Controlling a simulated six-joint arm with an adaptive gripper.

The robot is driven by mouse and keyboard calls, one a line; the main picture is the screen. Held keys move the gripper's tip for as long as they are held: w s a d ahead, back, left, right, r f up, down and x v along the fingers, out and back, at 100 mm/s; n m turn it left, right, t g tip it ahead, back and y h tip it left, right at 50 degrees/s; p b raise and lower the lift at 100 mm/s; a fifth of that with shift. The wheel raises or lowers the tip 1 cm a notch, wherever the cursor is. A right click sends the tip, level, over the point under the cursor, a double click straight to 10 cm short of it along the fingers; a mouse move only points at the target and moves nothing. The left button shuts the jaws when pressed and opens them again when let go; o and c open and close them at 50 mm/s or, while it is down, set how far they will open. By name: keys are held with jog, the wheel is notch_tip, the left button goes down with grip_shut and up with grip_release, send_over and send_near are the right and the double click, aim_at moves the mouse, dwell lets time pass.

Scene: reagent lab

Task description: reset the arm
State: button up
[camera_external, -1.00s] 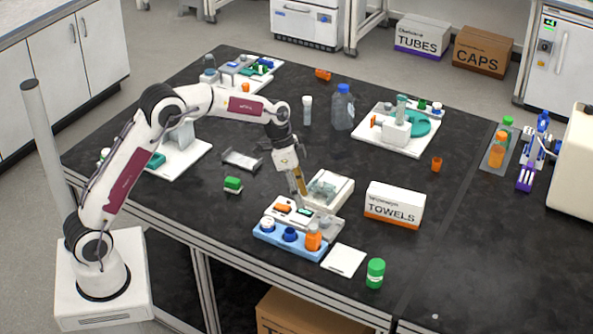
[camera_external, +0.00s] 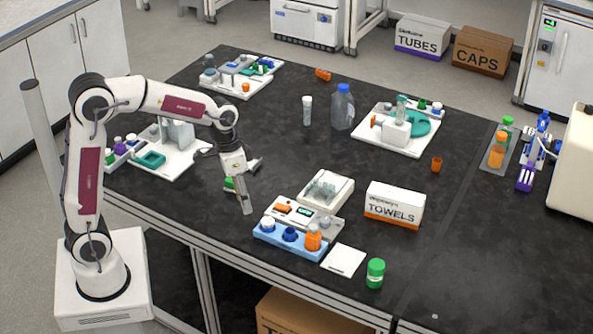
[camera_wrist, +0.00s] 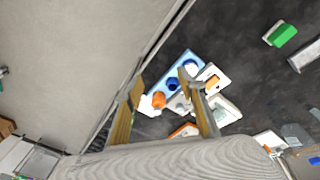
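My gripper (camera_external: 246,208) hangs above the black bench, left of the blue rack and in front of the green-topped block. In the wrist view my gripper (camera_wrist: 160,84) shows two yellowish fingers spread well apart with nothing between them at the tips. It is open and empty. My arm is bent upward, with its elbow raised over its base at the left.
A blue rack (camera_external: 289,244) with coloured caps stands right of my gripper, beside a white device (camera_external: 327,191). A green-topped block (camera_external: 229,184) is partly hidden by my gripper.

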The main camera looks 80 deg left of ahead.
jog(key=s+d+r+t, duration=0.2)
jog(key=s+d+r, duration=0.1)
jog(key=s, duration=0.7)
jog(key=s+d+r+t+y, duration=0.1)
jog(key=s+d+r, duration=0.3)
jog(key=s, duration=0.7)
jog(key=shift+d+r+m+t, duration=0.2)
jog(key=shift+r+m+t, duration=0.15)
jog(key=shift+t, duration=0.15)
dwell(2.3)
